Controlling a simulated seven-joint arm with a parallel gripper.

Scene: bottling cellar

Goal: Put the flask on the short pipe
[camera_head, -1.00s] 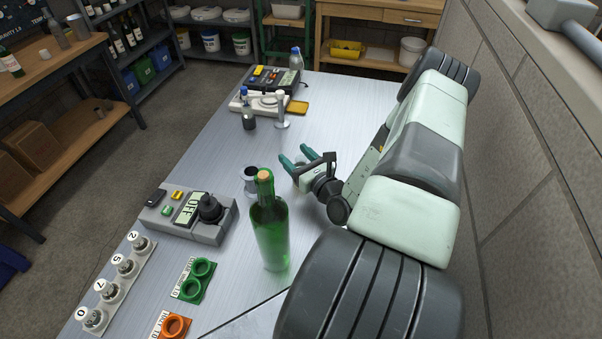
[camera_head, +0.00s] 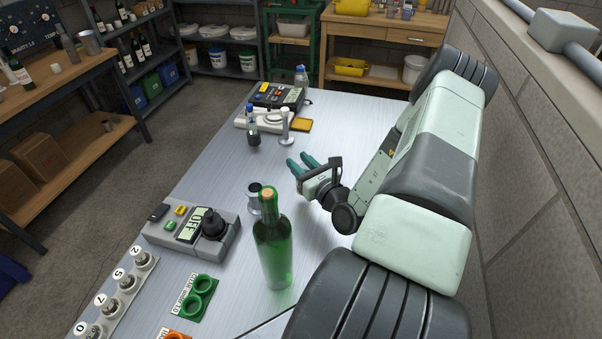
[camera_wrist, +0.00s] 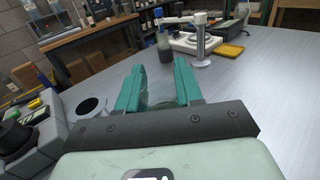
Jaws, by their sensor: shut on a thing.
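My gripper (camera_head: 301,162) hangs low over the right part of the metal table, its teal fingers pointing toward the table's far end. In the wrist view the fingers (camera_wrist: 160,70) are shut on a clear, see-through thing (camera_wrist: 160,92), which looks like the glass flask; its outline is faint, and it is barely visible in the head view. A short metallic open-topped cylinder (camera_head: 253,192), likely the short pipe, stands left of and nearer than the gripper, partly behind the green bottle. In the wrist view its dark opening (camera_wrist: 91,105) shows left of the fingers, apart from them.
A corked green bottle (camera_head: 273,245) stands close in front of the cylinder. A grey device reading OFF (camera_head: 191,230) is to the left. Beyond the gripper are a white post (camera_head: 285,125) and a blue-capped dark bottle (camera_head: 252,130). A wall bounds the right side.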

